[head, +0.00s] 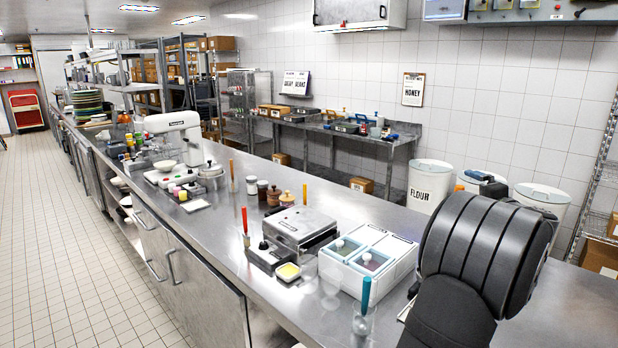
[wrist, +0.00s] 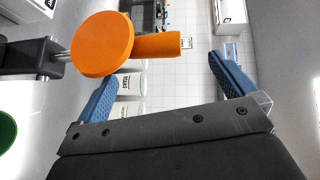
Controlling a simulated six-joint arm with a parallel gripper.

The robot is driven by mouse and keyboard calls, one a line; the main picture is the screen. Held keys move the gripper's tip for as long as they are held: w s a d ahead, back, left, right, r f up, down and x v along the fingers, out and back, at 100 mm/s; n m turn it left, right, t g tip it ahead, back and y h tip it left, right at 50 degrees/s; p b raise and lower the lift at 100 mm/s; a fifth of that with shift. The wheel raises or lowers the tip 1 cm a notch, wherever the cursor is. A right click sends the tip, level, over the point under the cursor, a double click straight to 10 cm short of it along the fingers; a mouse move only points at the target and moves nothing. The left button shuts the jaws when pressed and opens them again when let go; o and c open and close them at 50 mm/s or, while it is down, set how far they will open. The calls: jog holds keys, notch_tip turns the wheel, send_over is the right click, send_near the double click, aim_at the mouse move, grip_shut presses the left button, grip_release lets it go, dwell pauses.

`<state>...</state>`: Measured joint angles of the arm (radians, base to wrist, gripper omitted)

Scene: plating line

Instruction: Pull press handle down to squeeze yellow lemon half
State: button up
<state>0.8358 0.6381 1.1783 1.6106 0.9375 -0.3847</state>
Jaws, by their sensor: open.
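My gripper (wrist: 165,68) shows in the wrist view with its two blue-padded fingers spread wide. Nothing is held between them. An orange round disc (wrist: 102,44) with an orange cylindrical grip (wrist: 158,45) lies just above the fingertips in the picture. It looks like the press handle. A metal rod joins the disc to a black block (wrist: 22,56) on the left. The grip's free end points right, across the space between the fingers; I see no clear contact. I cannot make out a lemon half in either view.
A white box with two lidded wells (head: 378,258) stands on the steel counter left of my arm. A teal-handled tool in a clear glass (head: 363,318) is in front of it. A grey press-like appliance (head: 298,228) and small jars stand farther left. A flour bin (head: 428,186) is behind.

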jog(key=shift+w, duration=0.1)
jog(key=shift+c, duration=0.9)
jog(key=shift+s+d+y, duration=0.2)
jog(key=shift+d+y, duration=0.05)
jog(key=shift+y, duration=0.05)
jog(key=c, duration=0.4)
jog(key=s+d+y, duration=0.1)
jog(key=s+d, duration=0.1)
jog(key=s, duration=0.1)
jog(key=s+d+t+y, duration=0.1)
jog(key=s+d, duration=0.2)
jog(key=shift+f+n, duration=0.1)
jog(key=shift+n, duration=0.2)
grip_shut()
